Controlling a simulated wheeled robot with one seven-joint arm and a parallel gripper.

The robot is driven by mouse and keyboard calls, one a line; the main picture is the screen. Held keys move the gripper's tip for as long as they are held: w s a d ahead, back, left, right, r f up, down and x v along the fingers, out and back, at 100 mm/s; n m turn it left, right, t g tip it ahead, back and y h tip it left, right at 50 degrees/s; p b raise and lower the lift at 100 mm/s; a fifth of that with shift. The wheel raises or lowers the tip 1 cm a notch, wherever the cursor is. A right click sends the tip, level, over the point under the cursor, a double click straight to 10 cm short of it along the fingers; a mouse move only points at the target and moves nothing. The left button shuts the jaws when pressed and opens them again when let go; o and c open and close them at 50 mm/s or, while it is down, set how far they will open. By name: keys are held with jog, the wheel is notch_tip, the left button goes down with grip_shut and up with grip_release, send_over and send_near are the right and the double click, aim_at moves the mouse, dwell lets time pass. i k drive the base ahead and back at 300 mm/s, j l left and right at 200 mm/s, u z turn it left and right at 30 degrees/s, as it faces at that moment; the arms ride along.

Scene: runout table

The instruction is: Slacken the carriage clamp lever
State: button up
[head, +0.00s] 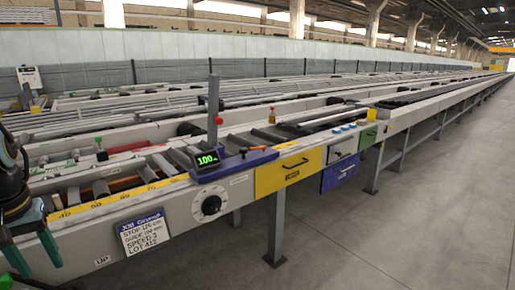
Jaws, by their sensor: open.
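A blue carriage (250,162) sits across the table rail and bears a dark display (207,160) reading about 100 in green. A tall grey post (213,95) stands upright behind the display. A red-tipped lever (219,121) points up beside the post, and a small dark knob (243,151) sits low on the carriage. I cannot tell for certain which of these is the clamp lever. My gripper (38,262), with teal fingers, is at the far left edge, partly cut off. It is open, with nothing seen between its fingers, well apart from the carriage.
A white dial with a black knob (211,205) is below the carriage. A green-knobbed lever (99,143) stands left. The front floor is clear.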

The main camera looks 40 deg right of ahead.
aim_at(263, 147)
jog(key=i+l+u, duration=0.15)
jog(key=l, duration=0.6)
jog(key=l+u, duration=0.2)
jog(key=l, duration=0.55)
jog(key=l+u, duration=0.15)
jog(key=l, duration=0.6)
jog(key=k+l+u, duration=0.15)
jog(key=l, duration=0.6)
jog(key=l+u, duration=0.2)
jog(key=l, duration=0.6)
jog(key=k, duration=0.05)
